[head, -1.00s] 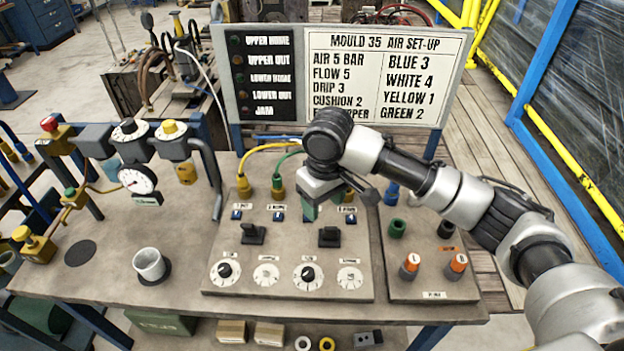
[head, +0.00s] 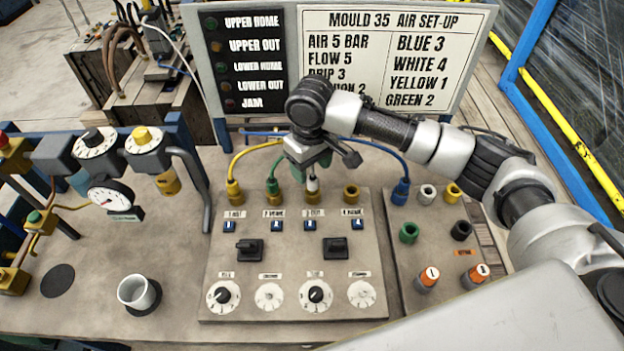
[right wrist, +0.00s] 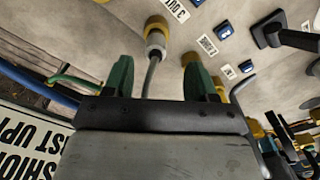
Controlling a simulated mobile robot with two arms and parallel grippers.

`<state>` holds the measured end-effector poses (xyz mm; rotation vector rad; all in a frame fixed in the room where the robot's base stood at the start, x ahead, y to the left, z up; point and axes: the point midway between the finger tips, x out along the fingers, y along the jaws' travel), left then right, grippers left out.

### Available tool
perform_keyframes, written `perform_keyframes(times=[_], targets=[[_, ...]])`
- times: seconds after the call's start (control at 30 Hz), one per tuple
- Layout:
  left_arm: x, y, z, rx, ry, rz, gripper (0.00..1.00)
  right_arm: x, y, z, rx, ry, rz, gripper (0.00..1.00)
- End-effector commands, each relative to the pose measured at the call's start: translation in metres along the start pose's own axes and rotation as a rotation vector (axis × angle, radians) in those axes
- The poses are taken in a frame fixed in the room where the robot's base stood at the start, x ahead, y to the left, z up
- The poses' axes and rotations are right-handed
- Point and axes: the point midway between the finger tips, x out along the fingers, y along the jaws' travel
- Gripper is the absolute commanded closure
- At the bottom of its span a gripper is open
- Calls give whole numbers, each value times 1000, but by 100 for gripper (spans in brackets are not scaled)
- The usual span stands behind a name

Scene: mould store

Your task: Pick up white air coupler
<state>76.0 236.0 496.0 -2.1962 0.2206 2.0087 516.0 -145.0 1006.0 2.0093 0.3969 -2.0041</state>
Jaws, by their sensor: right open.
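The white air coupler (head: 312,185) is seated upright on the third brass port from the left, behind the 3 OUT label. In the right wrist view the white coupler (right wrist: 156,38) lies just beyond the fingertips, on its brass fitting, and its grey hose runs back between the fingers. My right gripper (head: 309,172) is above and behind it, open and empty; in the right wrist view the gripper (right wrist: 159,68) has its green fingers on either side of the hose. The gripper partly hides the coupler's top and hose in the head view. My left gripper is not in view.
Beside the white coupler stand a green coupler (head: 272,187) with a hose and an empty brass port (head: 351,193). A yellow coupler (head: 234,190) and a blue coupler (head: 401,190) also have hoses. The set-up sign (head: 460,50) stands behind. A white cup (head: 135,291) is at front left.

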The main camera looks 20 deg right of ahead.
Motion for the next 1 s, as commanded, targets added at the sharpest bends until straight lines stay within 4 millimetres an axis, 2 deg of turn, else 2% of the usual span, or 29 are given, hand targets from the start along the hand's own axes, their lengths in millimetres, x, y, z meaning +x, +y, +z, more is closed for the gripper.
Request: perform_keyframes(times=[0.1, 0.2, 0.5, 0.8, 0.87, 1.0], targets=[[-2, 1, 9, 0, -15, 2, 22, 11, 0, 0, -1, -1, -1, 43], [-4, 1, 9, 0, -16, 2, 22, 17, 1, 0, 0, -2, 0, 43], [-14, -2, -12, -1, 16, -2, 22, 58, 4, 0, -1, -3, 0, 43], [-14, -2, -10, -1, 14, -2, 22, 65, 4, -1, -2, 1, 1, 43], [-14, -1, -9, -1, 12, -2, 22, 65, 4, -1, -2, 1, 1, 51], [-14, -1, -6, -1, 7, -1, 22, 64, 4, -1, -2, 0, 0, 72]])
